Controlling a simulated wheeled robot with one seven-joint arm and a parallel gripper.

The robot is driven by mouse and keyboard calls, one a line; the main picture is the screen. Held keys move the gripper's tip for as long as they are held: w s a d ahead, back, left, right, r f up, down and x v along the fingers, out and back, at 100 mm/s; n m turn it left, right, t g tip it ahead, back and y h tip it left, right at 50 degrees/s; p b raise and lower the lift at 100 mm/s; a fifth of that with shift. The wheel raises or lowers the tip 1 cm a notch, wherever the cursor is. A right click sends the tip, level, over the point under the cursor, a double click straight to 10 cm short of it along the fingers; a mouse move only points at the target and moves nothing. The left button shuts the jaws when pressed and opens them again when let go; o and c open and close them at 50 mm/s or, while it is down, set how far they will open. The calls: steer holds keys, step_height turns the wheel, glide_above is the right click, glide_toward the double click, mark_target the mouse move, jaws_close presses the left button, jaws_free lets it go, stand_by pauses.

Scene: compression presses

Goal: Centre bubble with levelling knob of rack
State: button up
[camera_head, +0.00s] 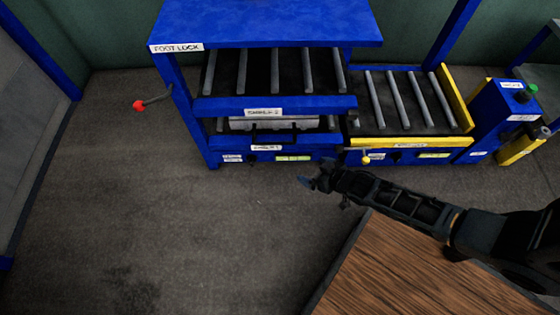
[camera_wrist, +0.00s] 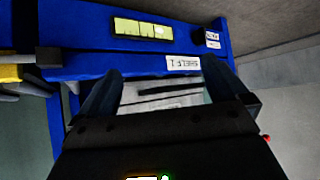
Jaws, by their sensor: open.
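The blue rack (camera_head: 275,105) stands at the back with roller shelves. On its lower front rail is a yellow-green level vial (camera_head: 293,158), with a small dark levelling knob (camera_head: 251,158) to its left. In the wrist view, turned upside down, the vial (camera_wrist: 143,29) shows dark marks and the knob (camera_wrist: 198,36) sits to its right. I cannot tell where the bubble lies. My gripper (camera_head: 318,181) is in front of the rack's lower right part. Its fingers (camera_wrist: 158,82) are apart and empty, clear of the knob.
A yellow-edged roller unit (camera_head: 458,98) joins on the right, with its own dark knob (camera_head: 397,156) and vial (camera_head: 434,155). A red-ended lever (camera_head: 140,105) sticks out left of the rack. A wooden tabletop (camera_head: 415,275) lies below my arm. The floor at left is clear.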

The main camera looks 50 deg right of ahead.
steer(key=b+x, duration=0.8)
steer(key=x, duration=0.1)
stand_by(0.7)
steer(key=p+v, duration=0.9)
steer(key=shift+s+r, duration=0.25)
